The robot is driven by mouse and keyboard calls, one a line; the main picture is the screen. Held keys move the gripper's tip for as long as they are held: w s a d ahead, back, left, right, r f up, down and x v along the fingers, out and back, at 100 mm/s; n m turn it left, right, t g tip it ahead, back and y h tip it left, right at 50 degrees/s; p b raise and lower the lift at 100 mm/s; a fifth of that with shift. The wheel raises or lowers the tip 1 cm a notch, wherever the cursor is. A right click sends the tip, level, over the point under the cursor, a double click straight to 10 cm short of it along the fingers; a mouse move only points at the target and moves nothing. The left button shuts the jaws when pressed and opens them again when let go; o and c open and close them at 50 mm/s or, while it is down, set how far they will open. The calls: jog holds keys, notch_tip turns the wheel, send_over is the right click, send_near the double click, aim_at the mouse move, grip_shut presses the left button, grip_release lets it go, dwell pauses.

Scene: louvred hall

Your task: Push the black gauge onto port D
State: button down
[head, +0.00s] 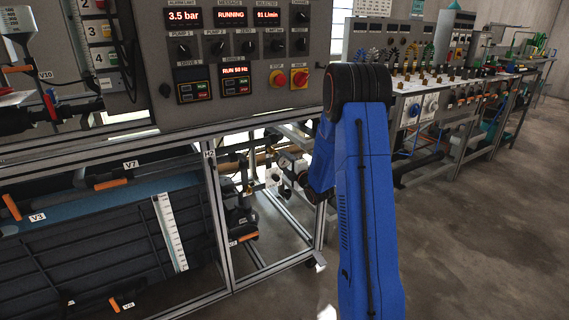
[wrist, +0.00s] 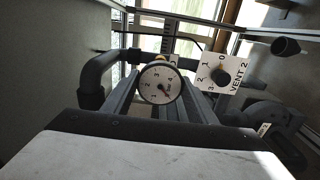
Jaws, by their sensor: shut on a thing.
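The black gauge (wrist: 160,83), with a black rim and a white dial, is between the fingers of my gripper (wrist: 161,98) in the wrist view. My gripper is shut on it, and the dial faces the wrist camera. In the head view the gauge (head: 283,163) is a small pale dial beside my blue arm, under the control cabinet, and the gripper is mostly hidden by the arm. I cannot make out port D. The gauge hides what lies straight behind it, so I cannot tell whether it touches a port.
In the wrist view a white VENT 2 plate (wrist: 235,72) with a dark knob is close right of the gauge. A dark bent pipe (wrist: 92,75) is on the left. The frame posts (head: 218,220) stand near my arm. The floor (head: 470,250) at right is clear.

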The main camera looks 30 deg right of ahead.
aim_at(284, 162)
jog(key=shift+w, duration=0.3)
jog(key=shift+w, duration=1.05)
jog(key=shift+w, duration=0.15)
jog(key=c, duration=0.7)
grip_release()
jog(key=shift+o, duration=0.2)
jog(key=shift+s, duration=3.55)
jog(key=shift+s+d, duration=0.1)
